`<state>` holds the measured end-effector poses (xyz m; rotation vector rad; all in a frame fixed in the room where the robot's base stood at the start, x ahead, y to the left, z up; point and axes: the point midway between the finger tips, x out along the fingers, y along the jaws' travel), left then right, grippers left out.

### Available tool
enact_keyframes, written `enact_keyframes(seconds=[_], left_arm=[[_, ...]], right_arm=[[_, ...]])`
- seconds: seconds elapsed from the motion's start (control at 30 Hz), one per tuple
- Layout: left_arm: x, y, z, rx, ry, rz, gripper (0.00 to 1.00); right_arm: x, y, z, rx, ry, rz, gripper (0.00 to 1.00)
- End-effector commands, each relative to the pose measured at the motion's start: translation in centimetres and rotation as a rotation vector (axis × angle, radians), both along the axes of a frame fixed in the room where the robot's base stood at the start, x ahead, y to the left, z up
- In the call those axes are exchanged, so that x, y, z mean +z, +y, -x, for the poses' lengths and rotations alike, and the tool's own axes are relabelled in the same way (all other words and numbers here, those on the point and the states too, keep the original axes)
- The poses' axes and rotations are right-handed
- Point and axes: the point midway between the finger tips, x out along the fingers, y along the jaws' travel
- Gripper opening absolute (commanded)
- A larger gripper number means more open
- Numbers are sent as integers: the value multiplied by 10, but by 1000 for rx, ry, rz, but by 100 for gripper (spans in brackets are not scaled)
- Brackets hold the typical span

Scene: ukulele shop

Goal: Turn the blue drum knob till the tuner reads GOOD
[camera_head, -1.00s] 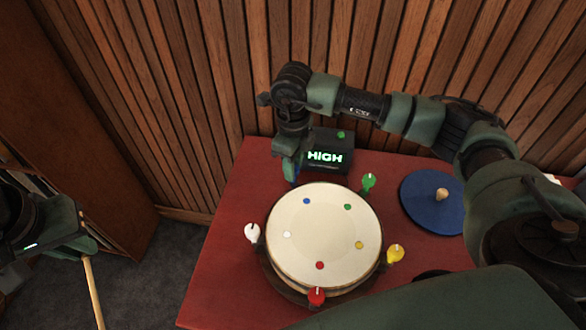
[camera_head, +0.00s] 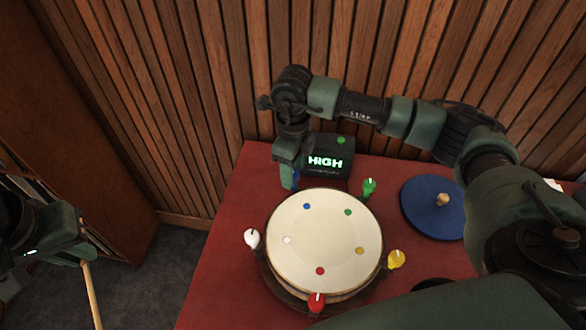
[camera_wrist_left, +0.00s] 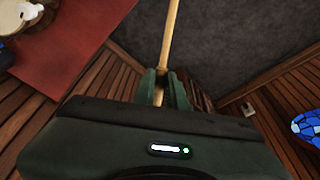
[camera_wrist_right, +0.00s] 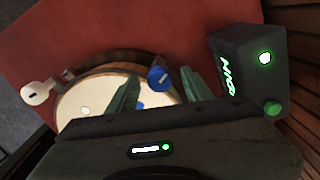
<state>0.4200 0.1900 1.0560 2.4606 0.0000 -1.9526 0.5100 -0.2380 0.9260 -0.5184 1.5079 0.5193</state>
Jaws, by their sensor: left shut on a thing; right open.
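The tuner (camera_head: 325,162) is a dark box at the back of the red table, and its screen reads HIGH in green. The drum (camera_head: 322,245) has a cream skin with coloured dots and coloured knobs round its rim. The blue knob (camera_wrist_right: 160,78) shows between the fingers of my right gripper (camera_wrist_right: 158,92) in the right wrist view. These fingers are open; I cannot tell whether either touches the knob. In the head view my right gripper (camera_head: 290,178) mostly hides the knob. My left gripper (camera_head: 82,258) is shut on a wooden stick (camera_wrist_left: 171,35), off the table's left side.
White (camera_head: 252,238), green (camera_head: 369,187), yellow (camera_head: 396,260) and red (camera_head: 316,303) knobs stand round the drum. A blue disc (camera_head: 425,212) with a wooden peg lies to the right. The slatted wall (camera_head: 200,100) is close behind the tuner.

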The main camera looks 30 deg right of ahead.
Motion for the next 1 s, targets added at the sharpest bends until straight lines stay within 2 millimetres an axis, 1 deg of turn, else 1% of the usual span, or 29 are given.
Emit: enact_keyframes(seconds=[0.07, 0.17, 0.4, 0.5, 0.6, 0.77, 1.0], left_arm=[[-3, 0, 0, 0, 0, 0, 0], [-9, 0, 0, 0, 0, 0, 0], [-21, 0, 0, 0, 0, 0, 0], [-25, 0, 0, 0, 0, 0, 0], [-26, 0, 0, 0, 0, 0, 0], [-28, 0, 0, 0, 0, 0, 0], [-27, 0, 0, 0, 0, 0, 0]], right_arm=[[7, 0, -1, 0, -4, -2, 50], [23, 0, -1, 0, -6, -1, 50], [75, 0, -2, 0, -9, 0, 50], [93, 0, -1, 0, -7, -1, 50], [107, 0, -1, -1, -6, 0, 50], [117, 0, -1, 0, -4, 0, 50], [119, 0, 0, 0, -3, 0, 50]])
